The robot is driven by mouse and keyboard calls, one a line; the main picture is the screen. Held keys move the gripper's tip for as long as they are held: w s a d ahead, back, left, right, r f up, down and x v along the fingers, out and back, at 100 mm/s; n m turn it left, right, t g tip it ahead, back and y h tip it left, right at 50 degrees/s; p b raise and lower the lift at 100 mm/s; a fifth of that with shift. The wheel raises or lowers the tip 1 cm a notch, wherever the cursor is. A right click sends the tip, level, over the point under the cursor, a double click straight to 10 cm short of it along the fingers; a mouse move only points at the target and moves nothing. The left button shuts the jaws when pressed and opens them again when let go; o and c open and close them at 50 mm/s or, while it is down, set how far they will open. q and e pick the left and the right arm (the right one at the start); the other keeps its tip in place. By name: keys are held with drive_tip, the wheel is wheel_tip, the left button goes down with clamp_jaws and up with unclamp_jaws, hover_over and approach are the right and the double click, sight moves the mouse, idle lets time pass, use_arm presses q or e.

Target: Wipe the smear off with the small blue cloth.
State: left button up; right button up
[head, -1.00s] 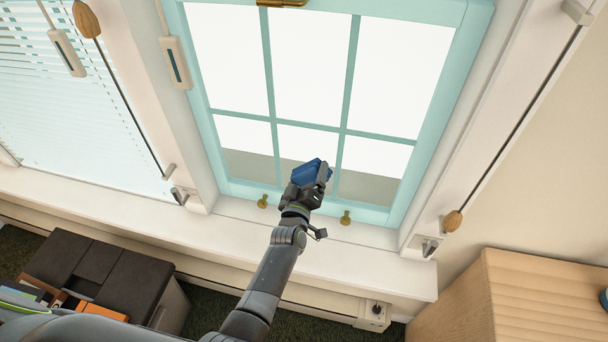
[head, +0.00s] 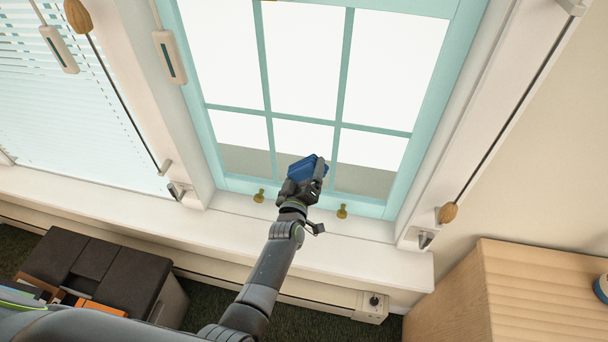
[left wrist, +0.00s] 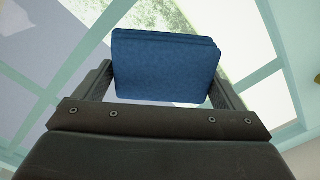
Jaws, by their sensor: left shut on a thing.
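The small blue cloth (head: 303,166) is a folded pad held in my left gripper (head: 308,178), in front of the lower middle pane of the teal-framed window (head: 339,150). In the left wrist view the cloth (left wrist: 165,65) fills the space between the two fingers of my left gripper (left wrist: 165,88), which is shut on it. I cannot tell whether the cloth touches the glass. I cannot make out the smear; the cloth and gripper hide part of the pane. My right gripper is not in view.
Two brass knobs (head: 342,211) stand at the bottom of the window, above the white sill (head: 360,255). Cords with wooden pulls (head: 447,213) hang on both sides. Blinds (head: 60,130) cover the left window. A wooden cabinet (head: 500,295) stands at lower right.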

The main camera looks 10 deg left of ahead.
sight(281, 157)
use_arm(q)
drive_tip(key=shift+w+a+r, duration=0.25)
drive_tip(key=shift+a+r, duration=0.35)
drive_tip(key=shift+r, duration=0.3)
drive_tip(key=shift+a+b, duration=0.35)
drive_tip(key=shift+a, duration=0.8)
drive_tip(key=shift+a+f+b, duration=0.15)
drive_tip(key=shift+a+b, duration=0.25)
drive_tip(key=shift+a, duration=0.55)
drive_tip(key=shift+a+f+b, duration=0.15)
drive_tip(key=shift+a+b, duration=0.2)
drive_tip(key=shift+a, duration=0.6)
